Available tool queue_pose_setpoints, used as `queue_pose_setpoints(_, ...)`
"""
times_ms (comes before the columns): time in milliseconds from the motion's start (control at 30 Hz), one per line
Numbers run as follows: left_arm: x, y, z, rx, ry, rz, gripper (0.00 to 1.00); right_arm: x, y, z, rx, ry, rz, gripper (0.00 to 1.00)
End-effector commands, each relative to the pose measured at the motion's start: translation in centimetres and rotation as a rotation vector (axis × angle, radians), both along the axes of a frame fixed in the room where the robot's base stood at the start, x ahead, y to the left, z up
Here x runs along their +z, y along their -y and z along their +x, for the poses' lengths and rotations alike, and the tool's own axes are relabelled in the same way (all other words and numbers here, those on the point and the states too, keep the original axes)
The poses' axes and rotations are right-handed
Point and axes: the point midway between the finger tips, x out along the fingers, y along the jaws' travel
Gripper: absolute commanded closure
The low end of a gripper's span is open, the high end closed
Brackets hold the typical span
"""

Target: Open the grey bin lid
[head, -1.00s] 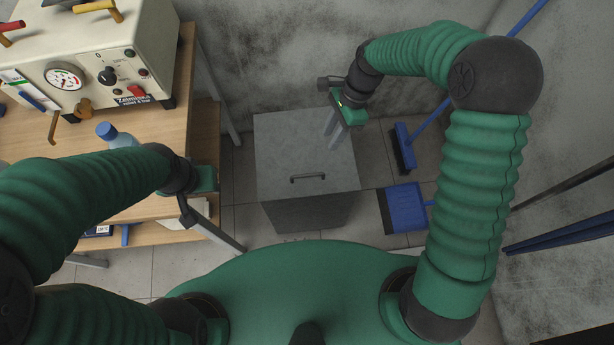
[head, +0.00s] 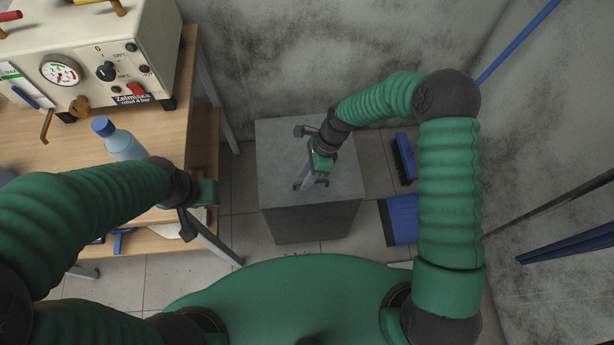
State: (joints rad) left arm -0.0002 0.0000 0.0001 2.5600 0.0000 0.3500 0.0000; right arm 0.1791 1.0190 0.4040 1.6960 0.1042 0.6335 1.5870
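The grey bin (head: 312,224) stands on the tiled floor in the middle of the head view, and its flat lid (head: 280,150) lies shut on top. My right gripper (head: 311,184) is over the front part of the lid, pointing down at the lid handle (head: 297,186). The fingers hide most of the handle, and I cannot tell whether they are closed on it. My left gripper (head: 192,222) is beside the wooden table at the left, away from the bin; its fingers show only in part.
A wooden table (head: 205,140) with a cream machine (head: 150,60) and a blue-capped bottle (head: 122,145) is left of the bin. A blue brush (head: 405,160) and a blue dustpan (head: 400,218) are right of it. Walls stand behind and at the right.

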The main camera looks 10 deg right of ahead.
Motion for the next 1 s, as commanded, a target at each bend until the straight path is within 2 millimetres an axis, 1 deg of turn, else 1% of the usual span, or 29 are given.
queue_pose_setpoints(233,0.00,-0.02,0.00,0.001,0.000,0.000,0.64,-0.12,0.26,0.02,-0.002,0.001,0.003,0.67)
queue_pose_setpoints(400,0.00,-0.01,0.00,0.000,0.000,0.000,0.64,-0.12,0.26,0.01,-0.002,0.001,0.003,0.90)
queue_pose_setpoints(500,0.00,0.00,0.00,0.000,0.000,0.000,0.64,-0.11,0.18,0.02,-0.001,0.001,0.002,1.00)
queue_pose_setpoints(1000,-0.01,-0.01,0.00,0.000,0.000,0.000,0.64,-0.05,-0.04,0.10,-0.001,0.002,0.005,1.00)
